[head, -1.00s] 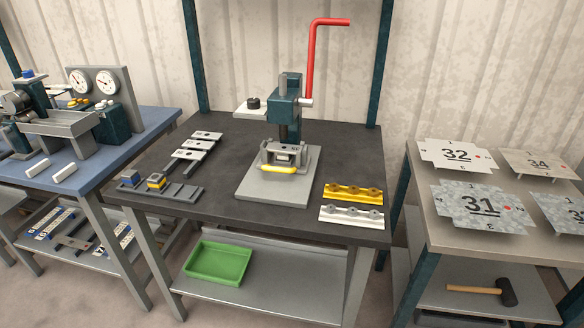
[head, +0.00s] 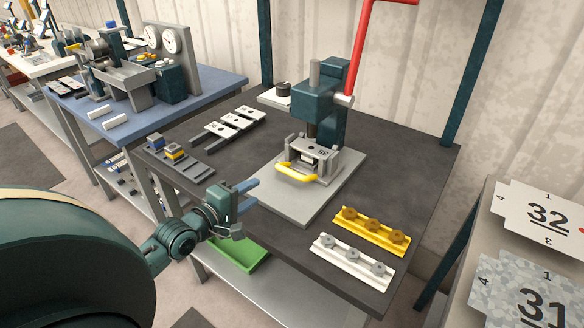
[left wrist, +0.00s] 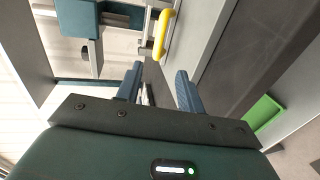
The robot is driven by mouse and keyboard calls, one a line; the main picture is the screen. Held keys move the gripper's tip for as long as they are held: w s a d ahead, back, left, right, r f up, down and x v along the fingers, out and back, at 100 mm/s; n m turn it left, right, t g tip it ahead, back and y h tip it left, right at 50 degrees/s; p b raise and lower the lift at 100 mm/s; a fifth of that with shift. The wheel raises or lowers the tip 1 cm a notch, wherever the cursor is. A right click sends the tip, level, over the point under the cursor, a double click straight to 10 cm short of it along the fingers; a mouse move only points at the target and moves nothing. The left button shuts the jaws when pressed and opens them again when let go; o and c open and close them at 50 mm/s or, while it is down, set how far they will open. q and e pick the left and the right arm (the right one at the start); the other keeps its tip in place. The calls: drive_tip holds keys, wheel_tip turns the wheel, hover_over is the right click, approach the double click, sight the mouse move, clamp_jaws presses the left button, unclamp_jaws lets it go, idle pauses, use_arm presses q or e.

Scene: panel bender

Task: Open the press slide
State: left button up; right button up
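The press (head: 318,105) stands on the dark table with its grey base plate (head: 285,205) in front. The press slide (head: 312,158) is a small grey tray-like part under the ram, with a yellow handle (head: 295,172) at its front. The handle also shows in the left wrist view (left wrist: 164,32), beyond my fingertips. My left gripper (head: 256,190) is open and empty, at the table's front edge, left of and nearer than the handle, not touching it. Its two blue fingers show apart in the left wrist view (left wrist: 160,72). My right gripper is not in view.
The press's red lever (head: 358,50) rises at the back. Yellow (head: 370,232) and white (head: 350,262) racks lie at the table's right front. Dark fixtures (head: 180,158) and grey pieces (head: 228,128) lie left. A green tray (head: 245,252) sits below.

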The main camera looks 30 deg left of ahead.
sight(285, 173)
use_arm(q)
drive_tip(key=shift+w+r, duration=0.1)
drive_tip(key=shift+w, duration=0.3)
drive_tip(key=x, duration=1.2)
drive_tip(key=shift+d, duration=0.15)
clamp_jaws()
